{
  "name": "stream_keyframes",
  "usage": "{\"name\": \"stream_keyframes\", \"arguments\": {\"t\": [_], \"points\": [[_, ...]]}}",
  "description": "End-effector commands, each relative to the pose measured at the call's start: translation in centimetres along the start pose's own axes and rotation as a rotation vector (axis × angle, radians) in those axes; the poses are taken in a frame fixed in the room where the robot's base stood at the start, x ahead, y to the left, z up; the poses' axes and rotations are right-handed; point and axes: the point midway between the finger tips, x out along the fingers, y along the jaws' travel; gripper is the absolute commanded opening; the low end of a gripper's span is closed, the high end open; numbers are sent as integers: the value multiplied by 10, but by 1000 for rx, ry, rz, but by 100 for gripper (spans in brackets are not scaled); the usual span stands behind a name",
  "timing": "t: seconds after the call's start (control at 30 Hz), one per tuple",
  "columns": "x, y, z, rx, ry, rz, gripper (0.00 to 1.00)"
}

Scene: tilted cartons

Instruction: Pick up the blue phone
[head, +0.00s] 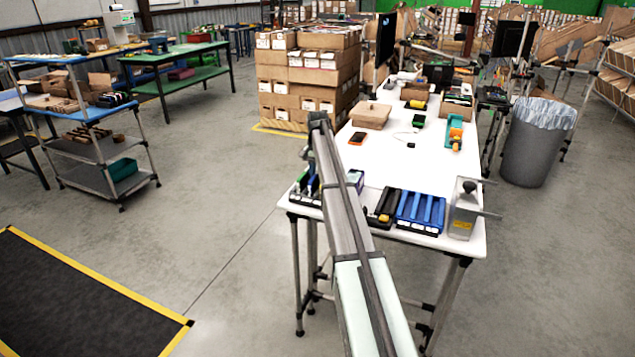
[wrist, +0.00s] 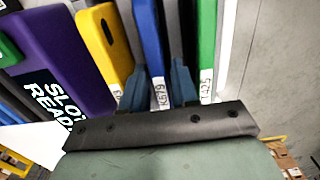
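The blue phone (wrist: 149,35) stands on edge in a row of coloured phones in the wrist view, with a white label at its near end. My gripper (wrist: 158,80) is open, with one finger on each side of the blue phone's near end. I cannot tell whether either finger touches it. A yellow phone (wrist: 103,42) stands to its left and a green phone (wrist: 208,38) to its right. In the head view my gripper is hidden behind my arm.
A purple box (wrist: 62,60) stands left of the yellow phone. In the head view, a blue tray (head: 420,207) and a grey metal box (head: 464,208) stand at the near end of the white table (head: 395,165). The table's middle is mostly clear.

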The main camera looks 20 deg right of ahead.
Motion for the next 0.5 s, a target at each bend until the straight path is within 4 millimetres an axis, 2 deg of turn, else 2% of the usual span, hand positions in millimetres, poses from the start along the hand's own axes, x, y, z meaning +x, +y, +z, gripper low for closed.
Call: {"name": "stream_keyframes", "arguments": {"t": [0.2,0.5], "points": [[0,0,0,0,1,0,28],[0,0,0,0,1,0,0]]}}
